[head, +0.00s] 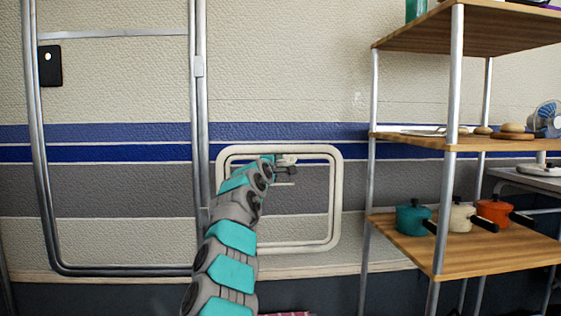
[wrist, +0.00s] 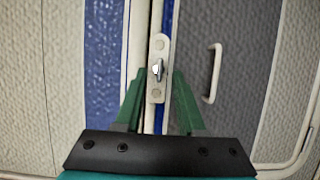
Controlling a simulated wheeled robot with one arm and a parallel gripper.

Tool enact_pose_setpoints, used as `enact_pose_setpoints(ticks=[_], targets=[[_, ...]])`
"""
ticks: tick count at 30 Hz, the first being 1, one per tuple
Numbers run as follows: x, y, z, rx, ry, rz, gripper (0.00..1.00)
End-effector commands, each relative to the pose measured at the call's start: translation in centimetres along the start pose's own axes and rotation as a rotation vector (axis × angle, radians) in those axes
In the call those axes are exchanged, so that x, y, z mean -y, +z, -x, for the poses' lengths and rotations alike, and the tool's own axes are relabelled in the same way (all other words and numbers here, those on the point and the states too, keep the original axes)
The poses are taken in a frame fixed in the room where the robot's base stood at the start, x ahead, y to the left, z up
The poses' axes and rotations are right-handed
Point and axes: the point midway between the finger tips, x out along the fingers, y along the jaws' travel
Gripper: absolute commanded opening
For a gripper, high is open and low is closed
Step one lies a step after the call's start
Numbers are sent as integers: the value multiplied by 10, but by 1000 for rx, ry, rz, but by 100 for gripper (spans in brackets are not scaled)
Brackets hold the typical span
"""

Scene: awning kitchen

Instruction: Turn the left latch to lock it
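A latch (head: 288,159) with a pale plate sits at the top edge of a pale-framed hatch (head: 336,200) in the wall. In the wrist view the latch (wrist: 158,46) is a white plate with a small metal turn knob (wrist: 157,70) in its middle, lying along the plate's length with a slight tilt. My gripper (wrist: 157,88) is open, its green fingers on either side of the plate, with a gap visible by the knob. In the head view my gripper (head: 285,170) is at the hatch's upper part, and my arm covers its left side. No second latch is visible.
A white handle (wrist: 213,72) stands out from the hatch panel beside the latch. A shelf rack (head: 455,150) with pots stands close on the right. The wall above the hatch is clear.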

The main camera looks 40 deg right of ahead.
Motion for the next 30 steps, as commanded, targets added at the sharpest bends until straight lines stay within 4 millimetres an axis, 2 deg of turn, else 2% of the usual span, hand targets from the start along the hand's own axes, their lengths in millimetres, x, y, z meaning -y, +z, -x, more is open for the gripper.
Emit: enact_pose_setpoints(ticks=[9, 23, 26, 30], targets=[[-3, 1, -19, 1, 4, 1, 39], [0, 0, -25, 0, 1, 1, 39], [0, 0, -25, 0, 1, 1, 31], [0, 0, -25, 0, 1, 1, 15]])
